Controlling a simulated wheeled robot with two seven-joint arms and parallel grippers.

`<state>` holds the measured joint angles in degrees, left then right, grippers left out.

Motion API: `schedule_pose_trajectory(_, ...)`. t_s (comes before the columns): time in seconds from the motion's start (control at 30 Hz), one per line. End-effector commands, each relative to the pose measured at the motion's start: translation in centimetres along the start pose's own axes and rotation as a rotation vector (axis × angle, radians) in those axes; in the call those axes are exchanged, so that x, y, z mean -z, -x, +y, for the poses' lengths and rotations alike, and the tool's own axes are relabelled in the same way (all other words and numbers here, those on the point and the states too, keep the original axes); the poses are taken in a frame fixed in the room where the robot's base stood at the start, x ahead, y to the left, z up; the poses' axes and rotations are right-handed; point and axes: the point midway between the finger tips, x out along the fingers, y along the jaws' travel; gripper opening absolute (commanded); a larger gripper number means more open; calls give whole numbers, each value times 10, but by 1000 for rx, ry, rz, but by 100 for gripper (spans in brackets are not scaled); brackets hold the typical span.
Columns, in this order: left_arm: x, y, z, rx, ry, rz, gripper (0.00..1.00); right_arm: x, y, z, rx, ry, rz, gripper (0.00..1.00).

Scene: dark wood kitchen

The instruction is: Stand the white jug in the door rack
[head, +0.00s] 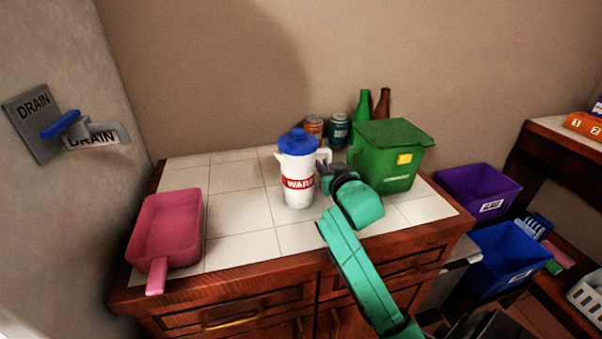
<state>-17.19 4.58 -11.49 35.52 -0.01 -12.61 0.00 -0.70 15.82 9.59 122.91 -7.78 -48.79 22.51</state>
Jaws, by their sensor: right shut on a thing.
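The white jug (296,171) stands upright on the tiled counter in the head view. It has a blue lid, a red label band and a handle on its right side. My right gripper (325,175) is at the jug's right side and shut on the jug at its handle; the fingertips are partly hidden by my green wrist. I cannot tell whether the jug is lifted clear of the tiles. No door rack can be made out. My left gripper is not in view.
A pink pan (168,229) lies at the counter's left. A green bin (386,156), two bottles (381,104) and two cans (339,130) stand at the back right. Purple (478,190) and blue (503,258) crates are off the counter's right edge. The front-middle tiles are bare.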

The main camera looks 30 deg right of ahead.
Motion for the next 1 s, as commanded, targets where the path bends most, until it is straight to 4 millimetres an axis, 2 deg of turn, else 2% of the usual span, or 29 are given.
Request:
schedule_pose_trajectory(0.27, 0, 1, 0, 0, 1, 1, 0, 4, 1, 0, 0, 0, 3, 0)
schedule_pose_trajectory(0.47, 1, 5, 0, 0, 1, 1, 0, 29, 6, 0, 1, -1, 8, 0)
schedule_pose_trajectory(0.57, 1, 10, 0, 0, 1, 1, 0, 55, 11, 0, 1, -1, 13, 0)
schedule_pose_trajectory(0.8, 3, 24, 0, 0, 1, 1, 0, 141, 29, 0, 0, -2, 14, 0)
schedule_pose_trajectory(0.9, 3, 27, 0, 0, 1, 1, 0, 168, 34, 0, 0, -2, 12, 0)
schedule_pose_trajectory(1.0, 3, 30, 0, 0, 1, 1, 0, 186, 38, 0, 0, -2, 8, 0)
